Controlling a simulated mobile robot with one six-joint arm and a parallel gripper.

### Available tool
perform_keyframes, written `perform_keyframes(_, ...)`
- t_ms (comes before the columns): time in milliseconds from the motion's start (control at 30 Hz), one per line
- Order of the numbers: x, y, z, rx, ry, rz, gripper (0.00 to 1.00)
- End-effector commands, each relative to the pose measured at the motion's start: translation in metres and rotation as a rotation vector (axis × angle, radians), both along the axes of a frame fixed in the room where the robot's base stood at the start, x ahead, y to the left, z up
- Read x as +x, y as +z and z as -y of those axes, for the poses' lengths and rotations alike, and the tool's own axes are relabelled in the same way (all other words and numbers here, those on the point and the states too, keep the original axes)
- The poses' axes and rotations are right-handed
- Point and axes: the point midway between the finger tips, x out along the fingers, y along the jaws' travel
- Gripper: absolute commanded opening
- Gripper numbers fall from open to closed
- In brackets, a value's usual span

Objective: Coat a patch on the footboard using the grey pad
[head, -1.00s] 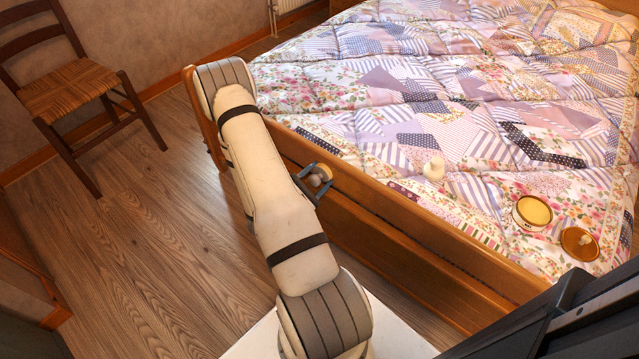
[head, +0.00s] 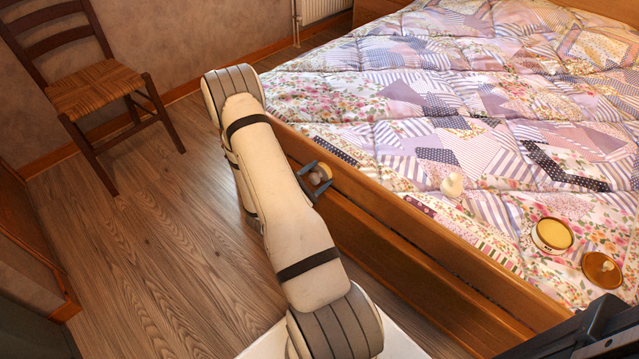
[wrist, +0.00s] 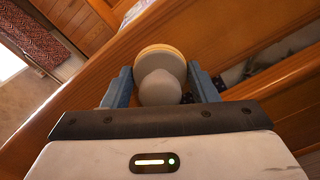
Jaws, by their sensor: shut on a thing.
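My gripper (head: 318,174) is shut on a round pad (wrist: 160,65) with a rounded grey knob, held between blue fingers in the wrist view. The pad's rim looks pale tan. In the head view it is small and partly hidden by the fingers, at the wooden footboard (head: 385,237). The footboard also shows behind the pad in the wrist view (wrist: 225,45). I cannot tell whether the pad touches the wood. No coated patch can be made out.
A wooden chair (head: 95,90) stands at the back left. The floor (head: 150,240) left of my arm is clear.

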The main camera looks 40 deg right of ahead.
Motion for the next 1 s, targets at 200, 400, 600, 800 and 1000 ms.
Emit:
perform_keyframes(200, 0.008, 0.0, 0.0, 0.0, 0.0, 0.003, 0.35)
perform_keyframes(400, 0.023, 0.0, -0.002, -0.001, 0.0, 0.006, 0.35)
perform_keyframes(600, 0.038, 0.0, -0.004, 0.0, 0.001, 0.003, 0.35)
perform_keyframes(800, 0.043, 0.0, -0.005, 0.001, -0.001, 0.003, 0.35)
perform_keyframes(1000, 0.059, -0.001, -0.005, -0.001, -0.001, 0.004, 0.35)
